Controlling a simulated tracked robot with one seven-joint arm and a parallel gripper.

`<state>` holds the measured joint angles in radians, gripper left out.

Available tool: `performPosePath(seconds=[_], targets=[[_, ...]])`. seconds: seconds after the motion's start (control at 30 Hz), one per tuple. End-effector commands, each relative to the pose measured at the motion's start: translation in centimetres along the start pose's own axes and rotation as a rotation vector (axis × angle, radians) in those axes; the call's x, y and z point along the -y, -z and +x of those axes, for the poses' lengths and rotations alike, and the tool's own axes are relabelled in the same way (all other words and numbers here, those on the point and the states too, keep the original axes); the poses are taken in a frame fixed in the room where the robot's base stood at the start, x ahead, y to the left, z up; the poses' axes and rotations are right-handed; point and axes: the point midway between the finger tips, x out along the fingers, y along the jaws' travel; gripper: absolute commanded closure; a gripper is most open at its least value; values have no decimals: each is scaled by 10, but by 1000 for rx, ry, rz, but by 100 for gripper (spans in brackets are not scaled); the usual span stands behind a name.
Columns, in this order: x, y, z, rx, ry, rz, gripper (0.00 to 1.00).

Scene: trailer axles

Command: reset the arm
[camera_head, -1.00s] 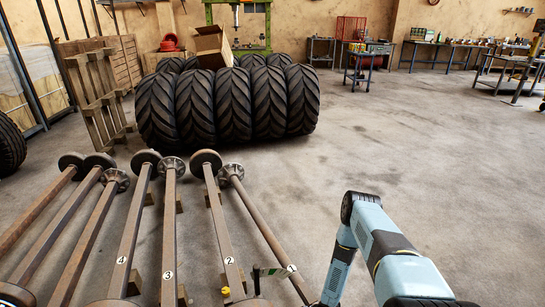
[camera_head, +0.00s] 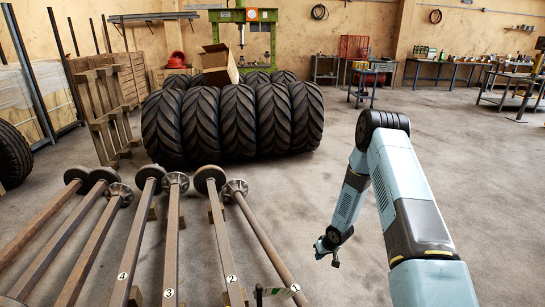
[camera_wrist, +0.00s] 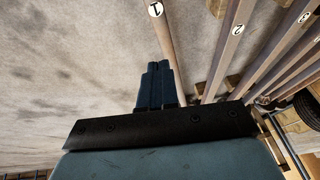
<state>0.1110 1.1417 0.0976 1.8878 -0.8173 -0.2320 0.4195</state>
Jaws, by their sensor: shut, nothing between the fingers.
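My arm (camera_head: 405,190) stands at the right of the head view, its elbow raised and its forearm hanging down. My gripper (camera_head: 327,257) is small and dark there, over bare floor to the right of axle 1. In the wrist view my gripper (camera_wrist: 158,66) shows its two dark fingers together, with nothing held. Axle 1 (camera_head: 264,240) lies nearest the arm, and it also passes behind the fingers in the wrist view (camera_wrist: 170,45). Axle 2 (camera_head: 224,245) lies to its left.
Axle 3 (camera_head: 172,235), axle 4 (camera_head: 136,235) and more axles lie leftward. Large tyres (camera_head: 238,122) stand behind them, with a cardboard box (camera_head: 219,65) on top. A wooden pallet (camera_head: 105,120) leans at left. Open floor (camera_head: 450,150) extends to the right.

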Motion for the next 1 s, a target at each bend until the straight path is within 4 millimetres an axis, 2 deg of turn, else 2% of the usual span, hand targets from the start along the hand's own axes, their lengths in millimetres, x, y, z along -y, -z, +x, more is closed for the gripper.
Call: performPosePath(seconds=[0.03,0.1,0.4,0.7,1.0], targets=[[-4,14,-19,-8,-22,-3,100],[-8,27,-42,-11,-51,-5,100],[-19,73,-147,-25,-167,2,100],[-16,98,-254,-38,-263,26,100],[-3,102,-357,-52,-334,64,100]])
